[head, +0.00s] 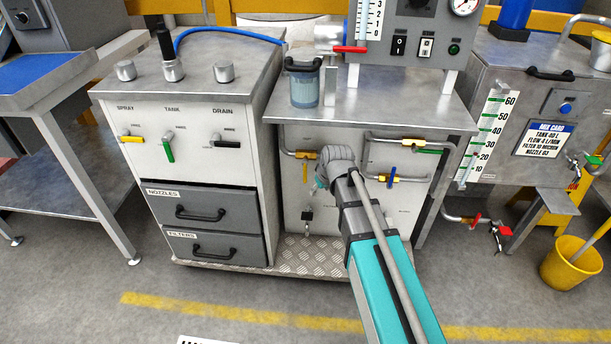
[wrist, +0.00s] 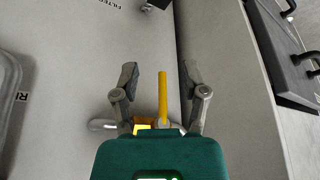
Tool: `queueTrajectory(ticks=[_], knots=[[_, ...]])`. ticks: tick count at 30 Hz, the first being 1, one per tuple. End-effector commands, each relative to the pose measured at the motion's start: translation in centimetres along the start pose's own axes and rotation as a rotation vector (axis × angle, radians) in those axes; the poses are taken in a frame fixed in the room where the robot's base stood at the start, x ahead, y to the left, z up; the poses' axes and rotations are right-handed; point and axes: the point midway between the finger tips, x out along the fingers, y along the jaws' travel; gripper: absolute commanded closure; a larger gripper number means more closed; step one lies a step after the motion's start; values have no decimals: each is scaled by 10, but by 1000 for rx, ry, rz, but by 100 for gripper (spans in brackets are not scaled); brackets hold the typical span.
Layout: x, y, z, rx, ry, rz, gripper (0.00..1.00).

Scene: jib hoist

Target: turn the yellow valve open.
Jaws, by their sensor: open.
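A valve with a yellow lever handle (head: 305,172) is on a pipe low on the front of the middle cabinet. In the head view the lever hangs down from the pipe. In the wrist view the yellow lever (wrist: 162,97) stands between the two fingers of my gripper (wrist: 160,75), with a gap on each side. The gripper is open and empty, around the lever without visible contact. In the head view my wrist and arm cover most of the gripper, to the right of the lever. The valve body is partly hidden in the wrist view.
Valves with green (head: 430,151) and blue (head: 392,174) handles sit to the right on the same panel. A red lever (head: 350,49) is above. The left cabinet (head: 180,155) carries another yellow lever (head: 131,139).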

Motion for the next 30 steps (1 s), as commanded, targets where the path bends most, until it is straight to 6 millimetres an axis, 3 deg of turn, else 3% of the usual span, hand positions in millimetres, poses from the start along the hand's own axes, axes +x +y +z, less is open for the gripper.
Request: queueTrajectory(ticks=[18,30], knots=[[38,2,-91,2,0,0,43],[64,3,-86,4,0,1,43]])
